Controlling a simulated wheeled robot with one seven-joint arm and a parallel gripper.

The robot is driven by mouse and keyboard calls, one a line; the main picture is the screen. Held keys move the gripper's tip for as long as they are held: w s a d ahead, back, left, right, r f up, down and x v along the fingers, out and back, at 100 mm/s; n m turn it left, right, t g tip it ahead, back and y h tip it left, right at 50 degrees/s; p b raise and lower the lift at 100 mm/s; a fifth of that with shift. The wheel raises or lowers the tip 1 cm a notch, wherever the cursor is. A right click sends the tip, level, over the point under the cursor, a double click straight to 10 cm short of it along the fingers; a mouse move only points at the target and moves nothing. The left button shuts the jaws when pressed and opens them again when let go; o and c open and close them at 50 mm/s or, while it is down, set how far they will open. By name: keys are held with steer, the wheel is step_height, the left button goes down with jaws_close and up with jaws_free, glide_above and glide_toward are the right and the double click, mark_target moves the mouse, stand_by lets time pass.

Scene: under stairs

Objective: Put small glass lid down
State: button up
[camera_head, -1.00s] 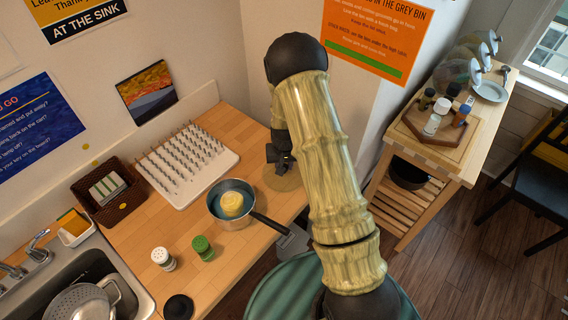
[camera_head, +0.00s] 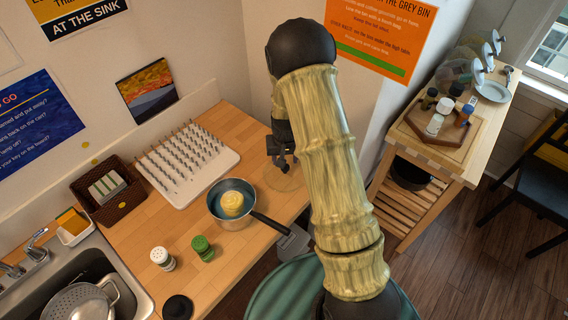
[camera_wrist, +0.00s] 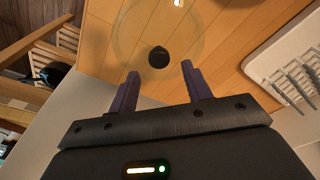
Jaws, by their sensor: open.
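The small glass lid (camera_wrist: 190,32) lies on the wooden counter, see-through and round with a black knob (camera_wrist: 159,57). In the head view the lid (camera_head: 284,181) shows faintly near the counter's right end, partly behind my arm. My gripper (camera_wrist: 158,78) is open, and its two fingers point toward the knob. The knob appears just beyond the fingertips and between them, with nothing gripped. In the head view my gripper (camera_head: 283,164) is directly over the lid; the exact gap is hard to tell.
A pan (camera_head: 231,222) with something yellow in it stands left of the lid, its handle pointing right. A white pegged rack (camera_head: 187,163) lies behind it. A green shaker (camera_head: 203,249) and a white shaker (camera_head: 162,258) stand in front. The wall is close behind my gripper.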

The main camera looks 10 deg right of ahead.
step_height(320, 180, up, 8)
steer(key=s+b, duration=0.1)
steer(key=shift+s+b, duration=0.25)
steer(key=shift+b, duration=0.05)
steer(key=shift+a+r, duration=0.1)
steer(key=s+r+n, duration=0.1)
steer(key=s+r, duration=0.3)
steer(key=s, duration=0.5)
steer(key=s+r, duration=0.3)
steer(key=s, duration=0.7)
steer(key=shift+r+n+t, duration=0.4)
